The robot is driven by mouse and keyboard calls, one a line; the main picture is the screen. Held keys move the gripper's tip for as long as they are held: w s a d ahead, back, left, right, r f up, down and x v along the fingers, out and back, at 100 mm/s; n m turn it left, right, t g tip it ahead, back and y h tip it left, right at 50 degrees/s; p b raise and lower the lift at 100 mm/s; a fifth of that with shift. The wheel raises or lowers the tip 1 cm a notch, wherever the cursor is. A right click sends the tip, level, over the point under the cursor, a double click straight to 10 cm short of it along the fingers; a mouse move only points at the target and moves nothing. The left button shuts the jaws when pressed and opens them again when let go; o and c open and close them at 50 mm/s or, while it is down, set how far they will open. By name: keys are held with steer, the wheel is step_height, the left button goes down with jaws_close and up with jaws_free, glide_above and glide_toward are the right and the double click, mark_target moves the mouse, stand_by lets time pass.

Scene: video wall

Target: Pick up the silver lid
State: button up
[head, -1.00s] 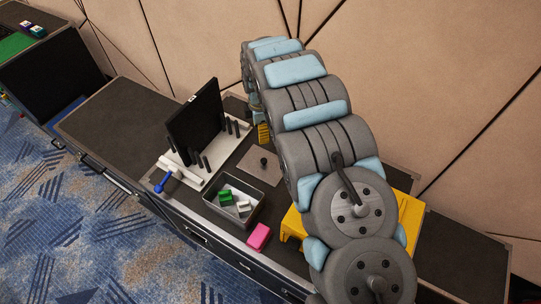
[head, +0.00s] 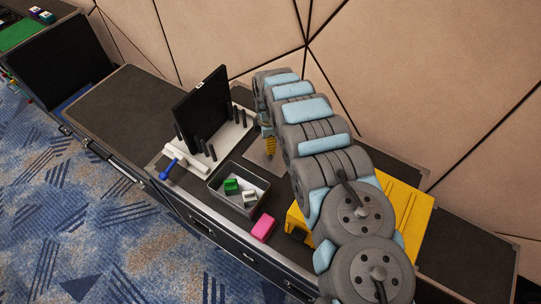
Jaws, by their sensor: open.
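The silver lid (head: 256,158) is a flat grey plate lying on the dark case top, to the right of the monitor rack and behind the grey bin (head: 223,197). Its black knob is hidden now. My gripper (head: 270,155) hangs at the end of my arm, over the lid's far right part, with yellowish parts showing. It is open. The fingertips are small and partly covered by my arm, so I cannot tell whether they touch the lid or stand around its knob.
The open bin holds green and white blocks. A pink block (head: 263,228) lies beside it. A black screen (head: 202,105) stands on a white rack (head: 185,160) with black pegs; a blue handle (head: 168,170) is in front. A yellow stand (head: 408,205) is at right. The left case top is clear.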

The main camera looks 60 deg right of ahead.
steer(key=shift+s+d+f+b, duration=0.1)
steer(key=shift+s+f+b, duration=0.15)
steer(key=shift+f, duration=0.7)
steer(key=shift+s+f+b, duration=0.1)
steer(key=shift+f+b, duration=0.2)
steer(key=shift+f, duration=1.7)
steer(key=shift+c, duration=0.2)
jaws_close()
